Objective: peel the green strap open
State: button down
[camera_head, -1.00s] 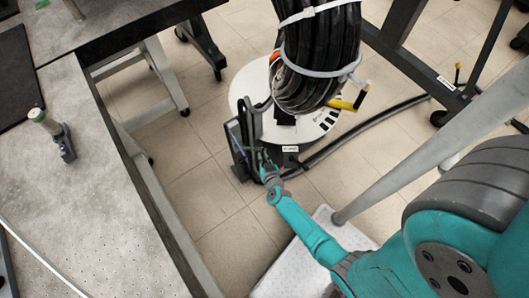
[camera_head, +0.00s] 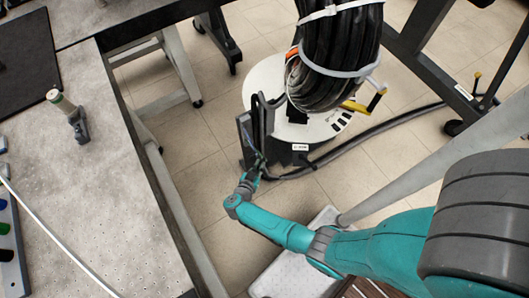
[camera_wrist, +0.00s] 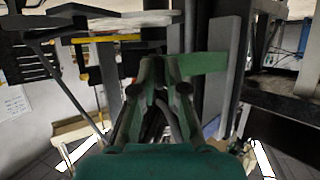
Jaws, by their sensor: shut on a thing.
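The green strap (camera_wrist: 206,63) shows in the wrist view as a flat band reaching right from the fingertips, past a dark upright post. My gripper (camera_wrist: 167,78) is shut on its left end; the fingers hide the gripped part. In the head view my gripper (camera_head: 257,170) is at the lower front of a dark upright frame (camera_head: 246,138), left of the white round disc (camera_head: 268,88). The strap is too small there to make out clearly.
A thick black cable coil (camera_head: 338,45) with white ties hangs over the disc. A dark hose (camera_head: 375,135) runs right across the tiled floor. A grey workbench (camera_head: 115,200) is at left, bearing a green-topped tool (camera_head: 70,112). Dark table legs (camera_head: 425,70) stand at right.

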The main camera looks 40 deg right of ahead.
jog(key=shift+w+a+r+m+g+h, duration=0.15)
jog(key=shift+w+a+m+g, duration=0.35)
jog(key=shift+w+a, duration=0.45)
jog(key=shift+w+a+r+m+g+h, duration=0.15)
jog(key=shift+w+a+m+g, duration=0.3)
jog(key=shift+w+a, duration=0.45)
jog(key=c, duration=1.3)
grip_release()
jog(key=shift+o, duration=0.4)
jog(key=shift+f, duration=0.1)
jog(key=shift+s, duration=0.1)
jog(key=v, duration=1.1)
jog(key=shift+s+a, duration=0.25)
jog(key=shift+a, duration=0.1)
